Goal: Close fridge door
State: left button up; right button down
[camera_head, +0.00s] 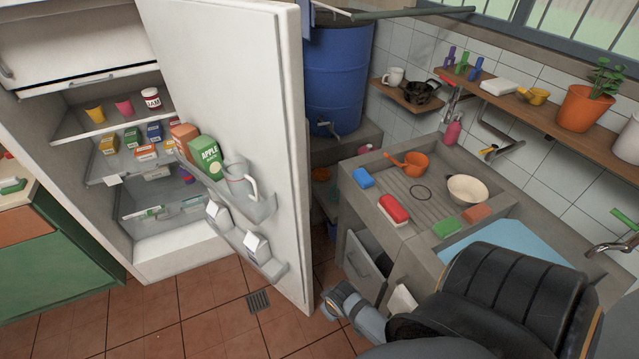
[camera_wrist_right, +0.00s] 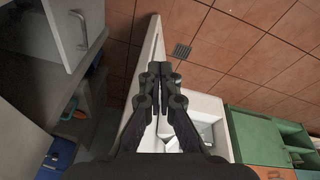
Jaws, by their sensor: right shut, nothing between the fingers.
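The fridge door (camera_head: 235,110) is white and stands wide open in the head view. Its inner side faces me, with shelves holding a green apple carton (camera_head: 206,155), a jug and small white cartons. The fridge body (camera_head: 125,230) is at the left, its stocked shelves exposed. My right arm reaches in from the lower right, its wrist low beside the door's free edge. In the right wrist view my right gripper (camera_wrist_right: 160,75) is shut and empty, overlapping the door's white edge (camera_wrist_right: 151,45). I cannot tell whether it touches the door. My left gripper is not in view.
A concrete sink counter (camera_head: 385,235) with sponges, a bowl and an orange ladle stands right of the door. A blue barrel (camera_head: 340,75) stands behind the door. A green cabinet (camera_head: 50,270) is at the left. The tiled floor (camera_head: 190,310) before the fridge is clear.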

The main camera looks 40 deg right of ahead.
jog(key=w+a+r+m+t+y+b, duration=0.1)
jog(key=w+r+m+t, duration=0.1)
jog(key=w+r+t, duration=0.3)
jog(key=w+r+m+y, duration=0.2)
jog(key=w+r, duration=0.1)
jog(key=r, duration=0.5)
jog(key=w+d+r+m+t, duration=0.3)
jog(key=d+r+m, duration=0.15)
jog(key=d, duration=0.25)
jog(key=w+d+r+m+t+h, duration=0.1)
jog(key=w+d+r+m+t, duration=0.3)
jog(key=d, duration=0.3)
jog(key=w+d+r+m+t, duration=0.2)
jog(key=d+r+m+t, duration=0.1)
jog(key=d+m, duration=0.35)
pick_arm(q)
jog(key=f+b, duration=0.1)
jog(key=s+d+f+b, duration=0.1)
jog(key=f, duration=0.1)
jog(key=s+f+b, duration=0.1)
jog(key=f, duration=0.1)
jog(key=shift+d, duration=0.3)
pick_arm(e)
jog(key=w+a+n, duration=0.1)
jog(key=w+a, duration=0.3)
jog(key=w, duration=0.4)
